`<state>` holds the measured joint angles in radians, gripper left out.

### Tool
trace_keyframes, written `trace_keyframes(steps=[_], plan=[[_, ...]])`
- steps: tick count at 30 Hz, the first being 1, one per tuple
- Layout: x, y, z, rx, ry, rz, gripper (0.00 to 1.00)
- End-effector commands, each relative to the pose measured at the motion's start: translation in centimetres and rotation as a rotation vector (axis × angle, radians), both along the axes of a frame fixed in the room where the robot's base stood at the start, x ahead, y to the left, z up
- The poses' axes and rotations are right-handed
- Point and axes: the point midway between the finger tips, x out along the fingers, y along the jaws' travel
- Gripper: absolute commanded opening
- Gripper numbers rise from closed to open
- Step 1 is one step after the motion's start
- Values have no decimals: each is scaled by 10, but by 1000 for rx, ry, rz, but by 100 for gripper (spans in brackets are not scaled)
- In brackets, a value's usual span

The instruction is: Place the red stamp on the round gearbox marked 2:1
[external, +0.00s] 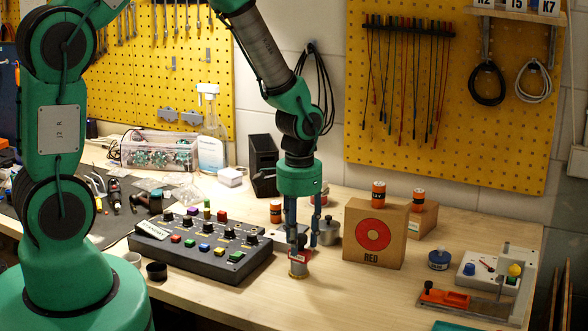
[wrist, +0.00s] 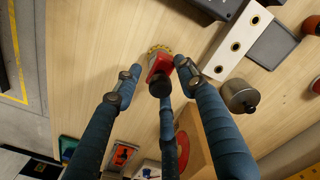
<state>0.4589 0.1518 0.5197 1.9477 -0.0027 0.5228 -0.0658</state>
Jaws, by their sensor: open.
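The red stamp (external: 299,256), with a dark knob, appears to sit on top of a small round metal gearbox (external: 298,270) near the front of the bench. In the wrist view the red stamp (wrist: 159,66) covers most of the gearbox, leaving part of its brass-coloured rim (wrist: 155,49) showing. No 2:1 marking is readable. My gripper (external: 303,243) is open, just above and around the stamp. In the wrist view its fingers (wrist: 160,88) stand spread around the stamp; I cannot tell whether any finger touches it.
A silver round part with a knob (external: 327,232) stands close behind right. A cardboard box marked RED (external: 375,246) is to the right, and a black control box (external: 200,253) to the left. Bare wood (external: 345,295) lies in front.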

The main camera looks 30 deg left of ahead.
Motion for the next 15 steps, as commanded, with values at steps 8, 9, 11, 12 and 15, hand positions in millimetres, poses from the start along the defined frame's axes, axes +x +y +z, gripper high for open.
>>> trace_keyframes(steps=[8,9,11,12,15], plan=[[1,0,14,-1,-2,0,41],[1,0,18,-1,-2,0,41],[1,0,26,-1,-3,0,41],[1,0,31,-1,-3,0,41],[1,0,47,-2,-4,0,41]])
